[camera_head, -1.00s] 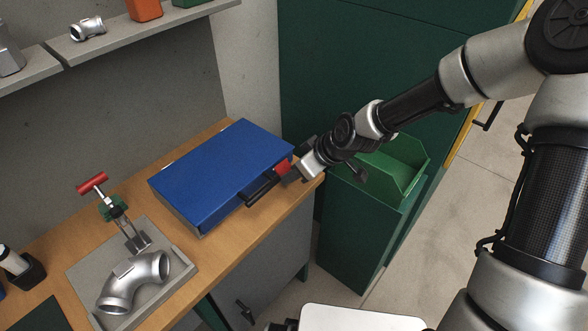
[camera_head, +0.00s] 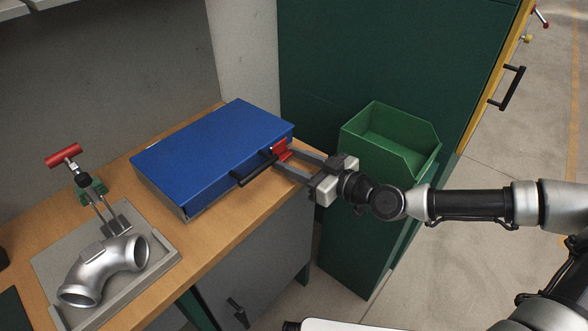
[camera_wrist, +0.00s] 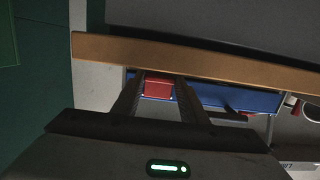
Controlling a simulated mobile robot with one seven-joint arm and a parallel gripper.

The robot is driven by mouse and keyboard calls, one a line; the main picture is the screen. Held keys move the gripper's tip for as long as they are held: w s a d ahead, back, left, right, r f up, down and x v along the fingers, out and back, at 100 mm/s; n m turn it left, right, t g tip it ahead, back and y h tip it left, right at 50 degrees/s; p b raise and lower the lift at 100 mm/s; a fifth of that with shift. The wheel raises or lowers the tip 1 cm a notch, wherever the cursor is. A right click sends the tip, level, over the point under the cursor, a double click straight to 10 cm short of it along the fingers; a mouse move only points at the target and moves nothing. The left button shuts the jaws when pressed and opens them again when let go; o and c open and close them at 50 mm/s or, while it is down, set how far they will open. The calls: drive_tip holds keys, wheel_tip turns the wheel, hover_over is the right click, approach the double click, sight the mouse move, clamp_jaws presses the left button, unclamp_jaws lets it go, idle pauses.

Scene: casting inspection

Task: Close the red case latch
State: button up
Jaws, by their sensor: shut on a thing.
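The blue case (camera_head: 212,152) lies with its lid down on the wooden bench, its black handle (camera_head: 254,170) on the front side. The red latch (camera_head: 281,150) sits on the case front, right of the handle. My gripper (camera_head: 284,160) reaches in from the right with its two fingers around the latch, shut on it. In the wrist view the red latch (camera_wrist: 158,88) shows between the fingers, against the blue case (camera_wrist: 235,97). The fingertips partly hide the latch, and I cannot tell whether it is fully fastened.
A grey tray (camera_head: 150,277) with a metal pipe elbow (camera_head: 104,271) and a red-handled clamp (camera_head: 64,155) stands left of the case. A green bin (camera_head: 420,165) stands close right, below my wrist. A green cabinet (camera_head: 400,60) rises behind.

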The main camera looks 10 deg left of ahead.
drive_tip(key=shift+f+y+b, duration=0.2)
drive_tip(key=shift+y+b, duration=0.2)
drive_tip(key=shift+y, duration=0.1)
drive_tip(key=o, duration=0.8)
drive_tip(key=shift+a, duration=0.1)
drive_tip(key=shift+c, duration=0.2)
drive_tip(key=v, duration=1.7)
drive_tip(key=shift+s, duration=0.15)
